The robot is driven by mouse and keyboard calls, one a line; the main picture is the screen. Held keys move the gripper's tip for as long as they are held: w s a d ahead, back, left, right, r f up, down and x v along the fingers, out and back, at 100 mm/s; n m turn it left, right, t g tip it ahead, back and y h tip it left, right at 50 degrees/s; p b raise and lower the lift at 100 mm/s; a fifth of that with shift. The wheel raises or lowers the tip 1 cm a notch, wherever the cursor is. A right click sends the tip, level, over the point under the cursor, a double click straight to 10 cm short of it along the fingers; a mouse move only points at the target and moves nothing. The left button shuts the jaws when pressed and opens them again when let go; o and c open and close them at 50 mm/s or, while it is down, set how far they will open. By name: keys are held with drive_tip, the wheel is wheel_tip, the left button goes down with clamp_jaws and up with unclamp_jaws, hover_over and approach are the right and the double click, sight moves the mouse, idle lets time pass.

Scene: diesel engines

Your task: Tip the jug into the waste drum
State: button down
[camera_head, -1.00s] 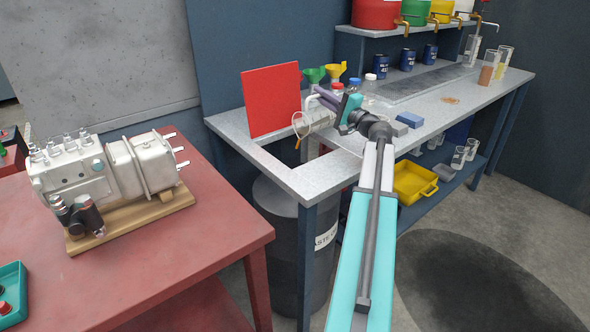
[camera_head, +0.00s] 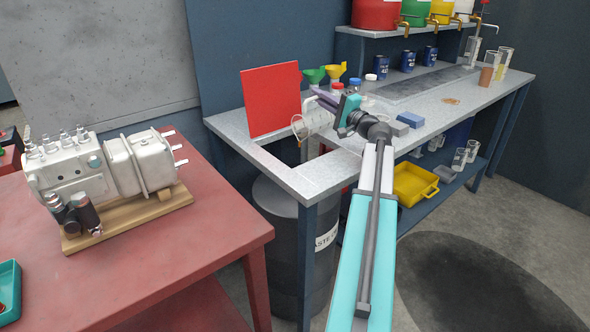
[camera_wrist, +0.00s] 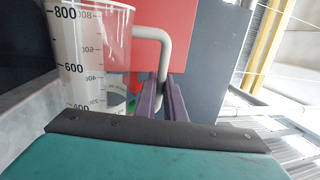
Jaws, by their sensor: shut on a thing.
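The jug (camera_head: 313,121) is a clear measuring jug with a pale handle, held over the cut-out at the bench's left end. It lies tilted on its side, its mouth toward the left. In the wrist view the jug (camera_wrist: 92,50) shows dark volume marks, and its handle runs between my purple fingers. My gripper (camera_head: 324,99) is shut on that handle; its fingers also show in the wrist view (camera_wrist: 162,97). The dark waste drum (camera_head: 283,240), with a white label, stands below the cut-out. I cannot tell whether liquid is in the jug.
A red panel (camera_head: 271,100) stands upright behind the cut-out. Funnels, capped bottles and a blue block (camera_head: 410,120) are on the grey bench (camera_head: 330,178). A red table (camera_head: 170,245) with an engine part (camera_head: 100,170) is at left.

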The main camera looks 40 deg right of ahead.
drive_tip(key=shift+d+r+m+p, duration=0.3)
drive_tip(key=shift+r+p, duration=0.1)
drive_tip(key=shift+p, duration=0.45)
drive_tip(key=m+p, duration=0.1)
drive_tip(key=p, duration=0.1)
drive_tip(key=d+r+p, duration=0.1)
drive_tip(key=shift+d+r+m+h+p, duration=0.15)
drive_tip(key=shift+d+m+h+p, duration=0.15)
drive_tip(key=shift+m+h+p, duration=0.1)
drive_tip(key=shift+d+r+m+p, duration=0.5)
drive_tip(key=shift+r+p, duration=0.3)
drive_tip(key=shift+p, duration=0.4)
drive_tip(key=shift+d+f, duration=0.1)
drive_tip(key=shift+f, duration=0.05)
drive_tip(key=shift+r, duration=0.2)
